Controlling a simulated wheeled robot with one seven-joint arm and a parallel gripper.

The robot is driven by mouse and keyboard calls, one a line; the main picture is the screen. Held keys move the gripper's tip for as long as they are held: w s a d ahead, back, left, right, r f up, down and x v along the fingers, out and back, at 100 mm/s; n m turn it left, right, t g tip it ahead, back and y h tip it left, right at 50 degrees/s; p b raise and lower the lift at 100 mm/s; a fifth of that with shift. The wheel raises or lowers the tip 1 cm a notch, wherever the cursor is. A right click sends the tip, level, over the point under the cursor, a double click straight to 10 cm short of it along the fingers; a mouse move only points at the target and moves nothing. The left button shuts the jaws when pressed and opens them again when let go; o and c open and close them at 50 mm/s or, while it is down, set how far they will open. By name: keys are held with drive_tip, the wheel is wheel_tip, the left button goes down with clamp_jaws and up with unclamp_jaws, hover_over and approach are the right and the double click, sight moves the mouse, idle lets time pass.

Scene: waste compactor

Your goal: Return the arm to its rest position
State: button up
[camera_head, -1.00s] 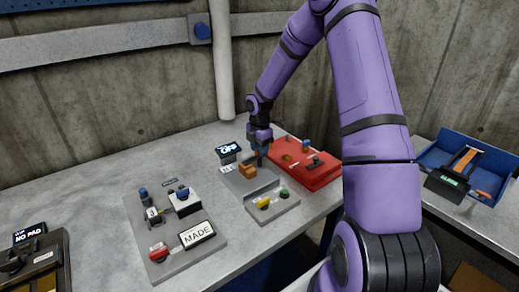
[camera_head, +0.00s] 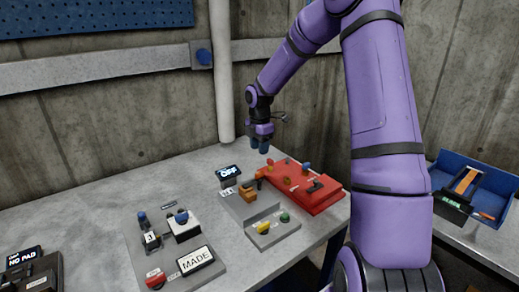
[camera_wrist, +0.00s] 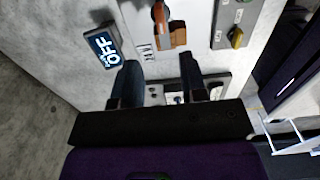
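My purple arm reaches over the table from the right in the head view. My gripper (camera_head: 260,147) hangs above the back of the table, near the left end of the red panel, clear of the surface. In the wrist view its two dark fingers (camera_wrist: 158,82) stand apart with nothing between them. Below it is a grey control panel with an orange-brown block-shaped handle (camera_head: 248,193), which also shows in the wrist view (camera_wrist: 170,30). A small display (camera_head: 228,173) beside it reads OFF.
The red panel (camera_head: 318,200) carries knobs and levers. A grey plate holds a sign reading MADE (camera_head: 196,261). A display reading NO PAD (camera_head: 24,257) stands at far left. A blue tray (camera_head: 503,190) is at right. A white pipe (camera_head: 222,80) stands behind the table.

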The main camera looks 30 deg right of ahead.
idle(0.3)
drive_tip(key=s+a+r+m+t+h, duration=0.1)
drive_tip(key=s+a+r+m, duration=0.35)
drive_tip(key=s+r, duration=0.3)
drive_tip(key=s+a+r+m+t+h, duration=0.1)
drive_tip(key=s+a+r+m, duration=0.4)
drive_tip(key=r, duration=0.4)
drive_tip(key=s+a+r+m+t, duration=0.1)
drive_tip(key=s+a+r+m, duration=0.1)
drive_tip(key=s, duration=0.5)
drive_tip(key=s+a+r+m+t+y, duration=0.1)
drive_tip(key=s+a+m, duration=0.1)
drive_tip(key=s+m, duration=0.2)
drive_tip(key=s+a+r+m+t+y, duration=0.1)
drive_tip(key=s+a+r+m, duration=0.1)
drive_tip(key=s, duration=0.9)
drive_tip(key=shift+r+m, duration=0.3)
drive_tip(key=shift+m, duration=0.25)
